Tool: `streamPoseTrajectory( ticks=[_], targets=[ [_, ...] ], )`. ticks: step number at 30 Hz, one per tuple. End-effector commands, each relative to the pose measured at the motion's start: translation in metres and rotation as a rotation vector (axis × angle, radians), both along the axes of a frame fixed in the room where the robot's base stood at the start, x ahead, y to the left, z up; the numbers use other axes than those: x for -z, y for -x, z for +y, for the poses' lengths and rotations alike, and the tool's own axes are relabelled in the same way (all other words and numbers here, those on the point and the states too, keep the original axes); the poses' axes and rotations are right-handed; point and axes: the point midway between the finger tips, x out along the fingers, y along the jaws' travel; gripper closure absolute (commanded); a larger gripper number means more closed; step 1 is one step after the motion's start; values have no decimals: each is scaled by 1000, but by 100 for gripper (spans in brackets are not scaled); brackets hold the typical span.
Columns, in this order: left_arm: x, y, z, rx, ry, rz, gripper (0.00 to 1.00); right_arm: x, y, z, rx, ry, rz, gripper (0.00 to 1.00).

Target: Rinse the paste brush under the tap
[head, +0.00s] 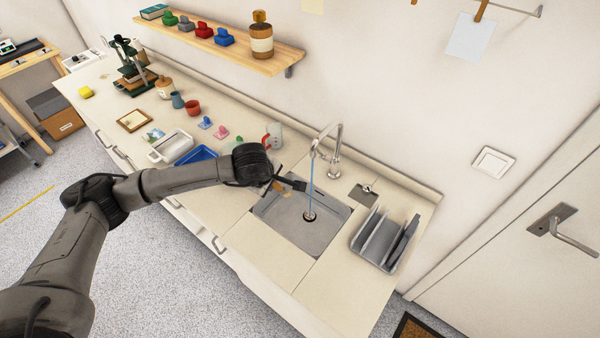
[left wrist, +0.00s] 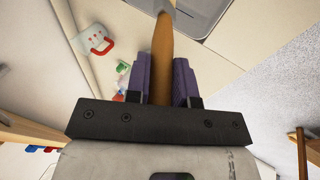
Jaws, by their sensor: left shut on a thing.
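The tap (head: 334,150) is running. A thin blue stream of water (head: 311,178) falls into the grey sink basin (head: 318,236). My left gripper (head: 274,184) is above the basin's back left part, shut on the paste brush. The bristles are outside that view. In the head view, a dark piece beyond the gripper reaches close to the stream; I cannot tell whether water touches it. My right gripper is not in view.
A grey rack (head: 381,243) stands right of the sink. Left of the sink are a white tray (head: 170,147), a blue tray (head: 196,156) and a white jug with a red handle (head: 273,137). The counter in front of the sink is clear.

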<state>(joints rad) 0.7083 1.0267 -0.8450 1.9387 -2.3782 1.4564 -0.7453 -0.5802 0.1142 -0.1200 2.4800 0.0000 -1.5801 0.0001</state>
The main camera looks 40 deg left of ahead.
Motion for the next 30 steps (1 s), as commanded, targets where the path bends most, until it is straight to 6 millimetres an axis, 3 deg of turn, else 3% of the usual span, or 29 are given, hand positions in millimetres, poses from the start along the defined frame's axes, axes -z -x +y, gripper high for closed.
streamPoseTrajectory(
  ticks=[18,30],
  targets=[
    [-1,1,1,0,0,0,100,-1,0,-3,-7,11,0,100],
    [-24,25,15,0,-1,0,100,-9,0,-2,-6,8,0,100]
  ],
)
